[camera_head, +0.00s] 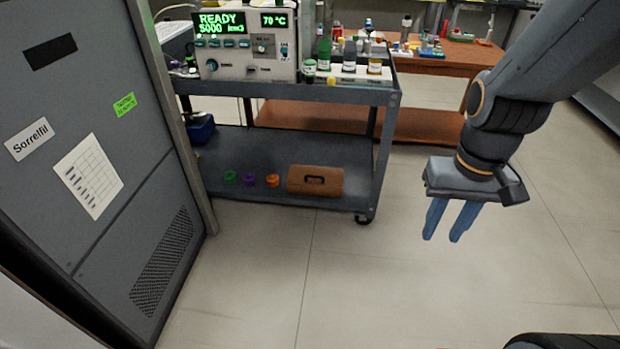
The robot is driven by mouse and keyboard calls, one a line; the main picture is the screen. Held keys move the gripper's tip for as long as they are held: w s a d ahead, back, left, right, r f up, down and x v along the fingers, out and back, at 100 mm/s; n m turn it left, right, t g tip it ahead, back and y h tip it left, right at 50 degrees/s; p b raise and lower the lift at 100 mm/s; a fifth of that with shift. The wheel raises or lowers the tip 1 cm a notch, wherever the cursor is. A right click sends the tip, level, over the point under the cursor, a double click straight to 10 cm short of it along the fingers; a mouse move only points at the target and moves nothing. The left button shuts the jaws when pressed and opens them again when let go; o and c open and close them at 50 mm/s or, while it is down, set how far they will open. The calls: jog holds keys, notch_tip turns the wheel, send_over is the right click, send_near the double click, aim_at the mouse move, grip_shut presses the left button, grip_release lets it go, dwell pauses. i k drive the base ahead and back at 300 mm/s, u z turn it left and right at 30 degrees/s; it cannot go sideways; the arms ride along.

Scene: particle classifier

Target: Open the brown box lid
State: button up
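A brown box (301,187) with a rounded top and a dark handle (315,179) on its front sits on the lower shelf of a grey cart, near the shelf's right front corner. Its lid looks closed. My gripper (446,238) hangs in the air to the right of the cart, apart from the box, with its two blue fingers pointing down. A narrow gap shows between the fingers and nothing is between them.
The grey cart (392,97) carries a particle classifier (245,45) and bottles on top. Small green, purple and orange rings (272,181) lie left of the box. A grey cabinet (85,150) stands at left. The floor (330,280) in front is clear.

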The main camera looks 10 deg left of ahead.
aim_at(316, 172)
jog(key=u, duration=0.4)
jog(key=i, duration=1.05)
jog(key=u, duration=0.15)
